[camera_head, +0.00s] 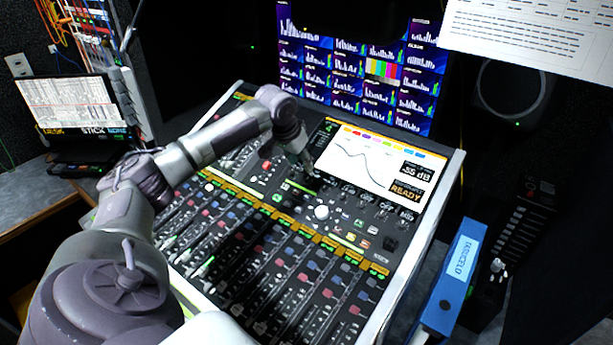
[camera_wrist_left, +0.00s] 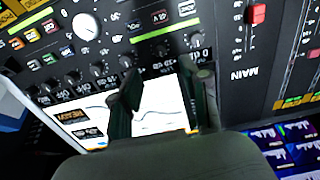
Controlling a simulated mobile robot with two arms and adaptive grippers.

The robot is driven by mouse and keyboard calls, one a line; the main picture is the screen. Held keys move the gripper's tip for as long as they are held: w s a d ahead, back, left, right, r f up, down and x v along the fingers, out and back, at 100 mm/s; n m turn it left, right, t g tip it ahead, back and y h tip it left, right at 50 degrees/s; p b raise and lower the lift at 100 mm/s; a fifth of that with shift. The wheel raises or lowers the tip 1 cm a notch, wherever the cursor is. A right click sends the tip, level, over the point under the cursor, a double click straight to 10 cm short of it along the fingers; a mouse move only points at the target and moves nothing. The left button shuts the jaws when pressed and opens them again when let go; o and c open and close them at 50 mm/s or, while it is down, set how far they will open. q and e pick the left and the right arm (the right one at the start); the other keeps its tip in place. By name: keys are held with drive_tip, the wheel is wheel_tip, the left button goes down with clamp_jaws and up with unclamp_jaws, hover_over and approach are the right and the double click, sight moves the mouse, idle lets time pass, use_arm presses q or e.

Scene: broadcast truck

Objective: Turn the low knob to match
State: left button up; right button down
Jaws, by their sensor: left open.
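The mixing console (camera_head: 270,250) has a row of small dark knobs below its inset screen. The row also shows in the left wrist view, upside down, with one knob (camera_wrist_left: 97,69) left of my fingers. Labels are too small to tell which knob is the low one. The inset screen (camera_head: 375,165) shows a curve, a dB figure and READY. My left gripper (camera_head: 308,178) is over the console by the screen's lower left corner. In the left wrist view the gripper (camera_wrist_left: 158,70) is open, its two dark fingers apart in front of the screen and knob row. My right gripper is out of view.
A larger white knob (camera_head: 321,212) stands below the row. Faders (camera_head: 250,265) fill the console's near part. A blue binder (camera_head: 455,280) is at the right, a laptop (camera_head: 75,105) at the left. A monitor wall (camera_head: 360,75) stands behind.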

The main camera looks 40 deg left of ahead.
sight(307, 179)
use_arm(q)
drive_tip(key=x, duration=0.8)
drive_tip(key=shift+p, duration=0.3)
drive_tip(key=shift+c, duration=0.3)
drive_tip(key=shift+r, duration=0.1)
clamp_jaws()
